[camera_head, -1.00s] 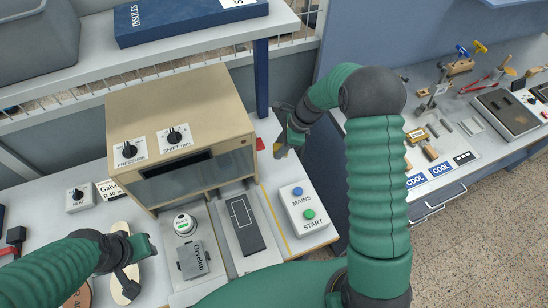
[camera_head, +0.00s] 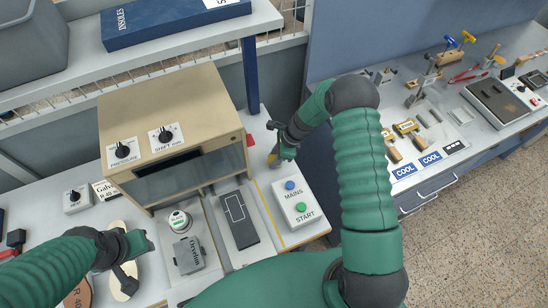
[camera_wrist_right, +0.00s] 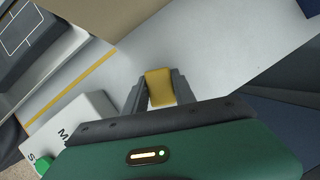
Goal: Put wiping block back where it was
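The wiping block looks like a small yellow block. It shows at the tip of my right gripper (camera_head: 274,157) in the head view. In the right wrist view the yellow block (camera_wrist_right: 160,87) sits between the two fingers of my right gripper (camera_wrist_right: 160,95), which appear closed against its sides. It is over or on the white bench top, right of the beige press; contact with the bench is unclear. My left gripper (camera_head: 138,246) is at the lower left, by a pale oval sole (camera_head: 124,282); its fingers are too small to read.
The beige press (camera_head: 172,125) stands left of my right gripper. The MAINS/START button box (camera_head: 297,203) is just in front of it. A yellow line (camera_head: 267,205) runs along the bench. A blue post (camera_head: 251,80) rises behind. A second bench with tools (camera_head: 430,130) is at right.

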